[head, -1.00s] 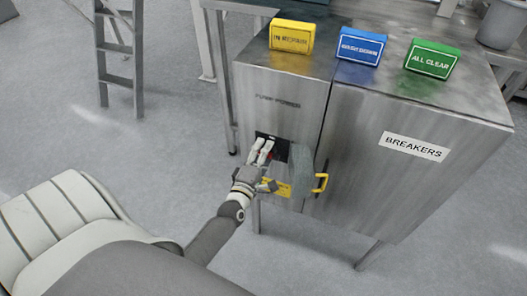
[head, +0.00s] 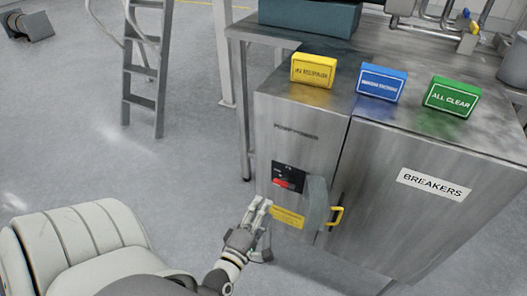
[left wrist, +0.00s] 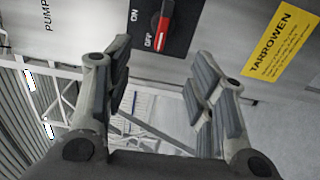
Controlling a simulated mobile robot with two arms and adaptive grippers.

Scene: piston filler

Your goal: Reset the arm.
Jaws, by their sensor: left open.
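My left gripper (head: 258,214) is open and empty in front of the pump power panel (head: 292,140), below and to the left of its switch. In the left wrist view its two fingers (left wrist: 160,85) stand apart with nothing between them. The red switch handle (head: 287,183) sits on a black plate; in the left wrist view the red handle (left wrist: 173,32) has its end by the OFF label, with ON beside it. The gripper is apart from the handle. My right gripper is not in view.
Yellow (head: 314,71), blue (head: 381,83) and green (head: 452,97) signs stand on the cabinet (head: 430,225). A ladder (head: 146,75) stands at the left; the floor between is clear.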

